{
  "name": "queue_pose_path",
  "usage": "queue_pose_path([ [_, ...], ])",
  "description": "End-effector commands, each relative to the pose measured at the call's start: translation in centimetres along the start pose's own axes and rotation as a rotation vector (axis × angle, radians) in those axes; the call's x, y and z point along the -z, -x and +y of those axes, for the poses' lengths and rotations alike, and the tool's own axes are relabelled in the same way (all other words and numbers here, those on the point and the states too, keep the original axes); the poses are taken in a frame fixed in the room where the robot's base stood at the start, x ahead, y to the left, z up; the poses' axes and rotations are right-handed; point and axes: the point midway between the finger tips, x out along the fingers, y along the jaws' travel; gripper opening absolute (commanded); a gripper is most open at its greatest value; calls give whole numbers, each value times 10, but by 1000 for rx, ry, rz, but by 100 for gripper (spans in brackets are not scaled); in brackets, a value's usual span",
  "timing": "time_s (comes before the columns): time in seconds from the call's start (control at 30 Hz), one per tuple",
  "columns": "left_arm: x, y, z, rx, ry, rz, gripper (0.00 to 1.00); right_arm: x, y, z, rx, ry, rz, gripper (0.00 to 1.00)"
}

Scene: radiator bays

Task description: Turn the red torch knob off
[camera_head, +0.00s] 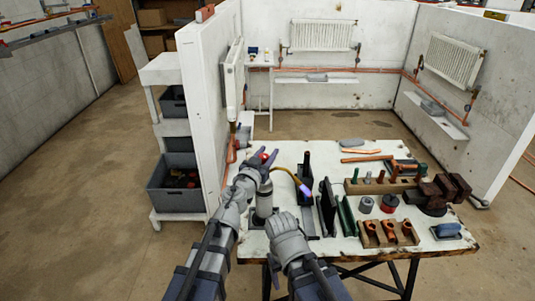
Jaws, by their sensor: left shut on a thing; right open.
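The torch stands upright at the left end of the workbench, with a grey cylinder (264,203) as its body. Its red knob (264,157) shows at the top, and its brass tube (284,172) curves out to the right. A blue-violet glow (304,190) shows at the nozzle end. My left gripper (260,167) is at the torch's top, shut on the red knob; its fingers partly hide the knob and torch head. My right gripper (284,223) is lower, in front of the torch and apart from the knob. It is open and looks empty.
The workbench (320,154) holds dark upright plates (327,207) right of the torch, a wooden rack of copper fittings (389,233) and dark blocks (455,186). A white partition (205,110) stands close on the left, with shelves and grey bins (180,200). Open floor lies left.

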Motion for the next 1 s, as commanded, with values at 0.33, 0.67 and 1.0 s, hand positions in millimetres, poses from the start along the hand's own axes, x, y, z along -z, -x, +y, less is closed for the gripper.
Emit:
queue_pose_path([
  [0.33,0,0,0,0,0,0,0,0,0,0,0,0,0,67],
  [0.67,0,-2,1,-126,0,-1,0,0,0,0,0,0,0,67],
  [1.0,0,0,10,-372,0,-1,0,0,0,0,0,0,0,67],
])
